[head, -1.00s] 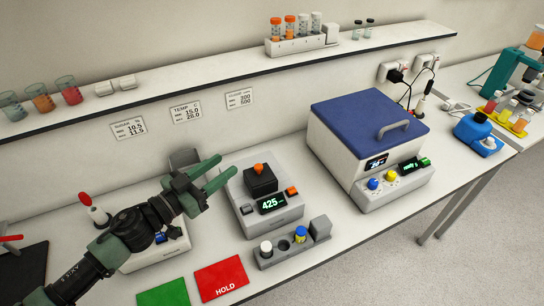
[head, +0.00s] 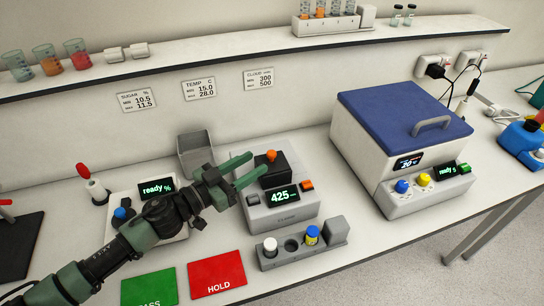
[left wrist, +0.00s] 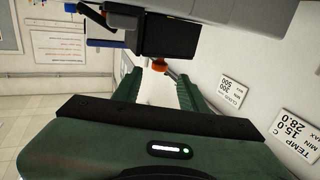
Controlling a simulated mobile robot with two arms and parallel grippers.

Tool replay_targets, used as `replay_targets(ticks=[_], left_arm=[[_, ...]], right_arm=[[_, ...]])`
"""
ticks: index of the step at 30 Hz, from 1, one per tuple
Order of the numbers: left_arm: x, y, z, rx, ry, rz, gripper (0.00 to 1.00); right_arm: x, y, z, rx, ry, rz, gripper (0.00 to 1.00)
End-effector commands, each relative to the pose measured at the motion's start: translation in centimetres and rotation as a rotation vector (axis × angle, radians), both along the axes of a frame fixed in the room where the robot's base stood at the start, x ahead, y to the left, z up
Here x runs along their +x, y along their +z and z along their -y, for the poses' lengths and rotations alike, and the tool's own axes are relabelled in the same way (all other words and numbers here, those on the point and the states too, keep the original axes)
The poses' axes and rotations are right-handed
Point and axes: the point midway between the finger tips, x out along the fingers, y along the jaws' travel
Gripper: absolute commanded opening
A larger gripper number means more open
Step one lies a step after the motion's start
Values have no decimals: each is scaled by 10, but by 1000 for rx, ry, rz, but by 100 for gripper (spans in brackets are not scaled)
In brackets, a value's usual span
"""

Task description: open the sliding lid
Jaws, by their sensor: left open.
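The cloudiness meter (head: 283,216) is a grey box reading 425, with a black block (head: 276,173) on top that looks like the sliding lid and carries an orange knob (head: 271,156). My left gripper (head: 256,166) is open and empty, with its green fingertips just left of the knob and partly over the black block. In the left wrist view my left gripper (left wrist: 156,80) has its fingers apart, and the orange knob (left wrist: 160,65) shows ahead between the tips, against the black block (left wrist: 170,38). I cannot tell whether the fingers touch it. My right gripper is out of view.
A vial rack (head: 302,252) stands in front of the meter, beside a red HOLD mat (head: 217,275) and a green mat (head: 148,288). A blue-lidded box (head: 403,120) stands to the right. A grey open bin (head: 195,153) is behind my wrist. A wall shelf (head: 240,53) runs above.

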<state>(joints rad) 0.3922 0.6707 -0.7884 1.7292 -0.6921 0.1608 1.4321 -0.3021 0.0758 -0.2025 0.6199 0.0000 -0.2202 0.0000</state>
Motion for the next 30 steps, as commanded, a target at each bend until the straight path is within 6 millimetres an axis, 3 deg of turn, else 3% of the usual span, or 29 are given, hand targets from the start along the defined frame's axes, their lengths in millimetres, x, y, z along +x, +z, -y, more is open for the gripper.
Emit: replay_targets(ticks=[12, 23, 24, 28, 30], left_arm=[[40, 2, 47, -2, -1, -1, 42], [45, 1, 54, -1, -1, -1, 42], [45, 1, 54, -1, -1, -1, 40], [45, 1, 53, -1, -1, -1, 3], [45, 1, 53, -1, -1, -1, 0]], right_arm=[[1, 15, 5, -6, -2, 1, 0], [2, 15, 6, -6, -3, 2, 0], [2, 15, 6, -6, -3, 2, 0], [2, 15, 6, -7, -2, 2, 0], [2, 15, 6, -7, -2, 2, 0]])
